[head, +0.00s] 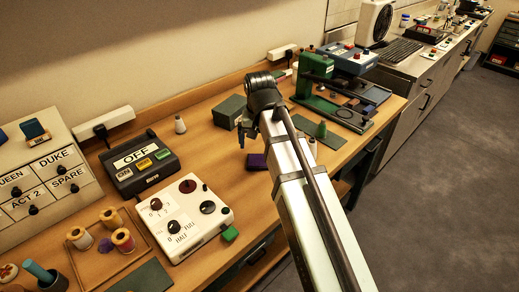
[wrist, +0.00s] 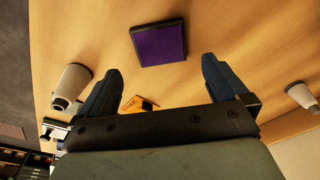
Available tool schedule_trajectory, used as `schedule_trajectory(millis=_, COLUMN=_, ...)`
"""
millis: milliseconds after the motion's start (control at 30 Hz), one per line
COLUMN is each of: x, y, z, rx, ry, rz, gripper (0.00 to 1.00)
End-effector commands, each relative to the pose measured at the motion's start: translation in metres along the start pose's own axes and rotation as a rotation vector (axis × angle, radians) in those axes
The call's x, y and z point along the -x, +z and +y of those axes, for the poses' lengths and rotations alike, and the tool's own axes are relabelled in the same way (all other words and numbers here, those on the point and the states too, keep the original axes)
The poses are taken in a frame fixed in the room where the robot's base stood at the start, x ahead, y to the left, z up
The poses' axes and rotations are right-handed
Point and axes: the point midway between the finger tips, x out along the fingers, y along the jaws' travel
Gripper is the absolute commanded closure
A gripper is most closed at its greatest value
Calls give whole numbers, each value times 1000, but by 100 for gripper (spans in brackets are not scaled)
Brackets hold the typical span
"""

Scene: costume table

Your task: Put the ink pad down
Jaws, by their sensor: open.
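The ink pad, a dark square with a purple top, lies flat on the bare wooden tabletop in the head view (head: 257,162). It also shows in the wrist view (wrist: 160,44), beyond my fingertips, with bare wood around it. My gripper (wrist: 161,72) is open, its two dark fingers wide apart with nothing between them. In the head view my gripper (head: 243,136) hangs above the table just behind the pad, apart from it; its fingers are small and partly hidden there.
A white cone-shaped piece (head: 180,125) stands left of my gripper, and another (head: 312,147) stands right of my arm. A dark green box (head: 229,111), a green press (head: 335,100), an OFF sign box (head: 140,163) and a white dial panel (head: 190,218) surround the clear wood.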

Motion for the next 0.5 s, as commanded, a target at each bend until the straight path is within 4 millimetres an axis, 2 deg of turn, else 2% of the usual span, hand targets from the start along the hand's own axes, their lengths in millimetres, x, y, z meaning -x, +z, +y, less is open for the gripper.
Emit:
schedule_trajectory(millis=200, x=29, y=-1, z=0, rx=0, ry=0, rz=2, gripper=0)
schedule_trajectory(millis=500, x=46, y=0, z=0, rx=0, ry=0, rz=0, gripper=0)
